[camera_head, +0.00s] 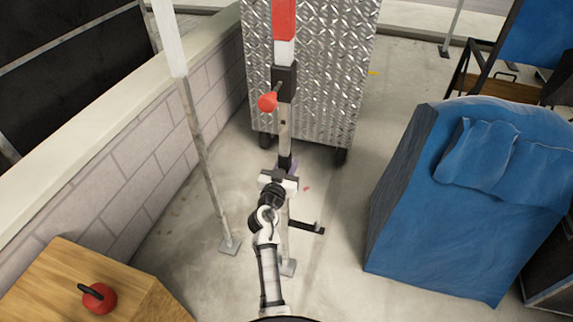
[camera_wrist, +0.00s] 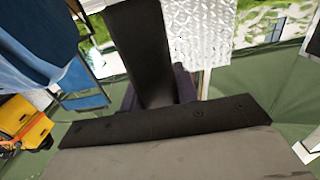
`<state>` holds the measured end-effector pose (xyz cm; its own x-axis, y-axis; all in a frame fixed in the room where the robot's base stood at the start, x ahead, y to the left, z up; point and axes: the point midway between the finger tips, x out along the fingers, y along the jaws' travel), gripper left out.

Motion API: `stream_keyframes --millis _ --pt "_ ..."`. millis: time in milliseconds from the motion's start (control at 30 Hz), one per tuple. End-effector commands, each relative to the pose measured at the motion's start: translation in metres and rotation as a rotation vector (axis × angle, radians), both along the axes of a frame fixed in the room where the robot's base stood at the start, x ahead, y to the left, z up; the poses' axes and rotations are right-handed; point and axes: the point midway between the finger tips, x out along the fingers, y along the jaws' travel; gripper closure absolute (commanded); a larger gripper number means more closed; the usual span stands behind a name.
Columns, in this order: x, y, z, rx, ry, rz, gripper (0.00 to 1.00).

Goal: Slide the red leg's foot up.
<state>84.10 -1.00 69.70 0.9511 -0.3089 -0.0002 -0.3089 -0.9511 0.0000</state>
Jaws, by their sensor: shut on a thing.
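The red leg (camera_head: 284,18) stands upright in front of a diamond-plate panel. Below its red and white part is a black collar (camera_head: 284,78) with a red knob (camera_head: 267,102) on its left side. A thin metal foot tube (camera_head: 284,124) with holes runs down from the collar, passes behind my gripper, and its flat foot plate (camera_head: 288,267) shows near the floor. My gripper (camera_head: 287,163) is shut on the foot tube, well below the collar. In the wrist view a black finger (camera_wrist: 145,50) hides most of the grip, and part of a pale post shows beside it.
A second pole (camera_head: 195,130) with a foot plate stands left, near a block wall (camera_head: 140,140). A blue-draped box (camera_head: 440,220) stands right. A wooden crate (camera_head: 90,270) with a red kettlebell (camera_head: 98,298) is at lower left. A black bracket (camera_head: 308,228) sticks out low beside the foot tube.

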Motion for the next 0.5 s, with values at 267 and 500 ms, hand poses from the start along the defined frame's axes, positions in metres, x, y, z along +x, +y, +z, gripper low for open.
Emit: stream_keyframes --millis 267,500 --pt "0.000 0.000 0.004 0.000 -0.001 0.000 1.00" --pt "0.001 0.000 0.069 0.000 -0.014 0.001 1.00"
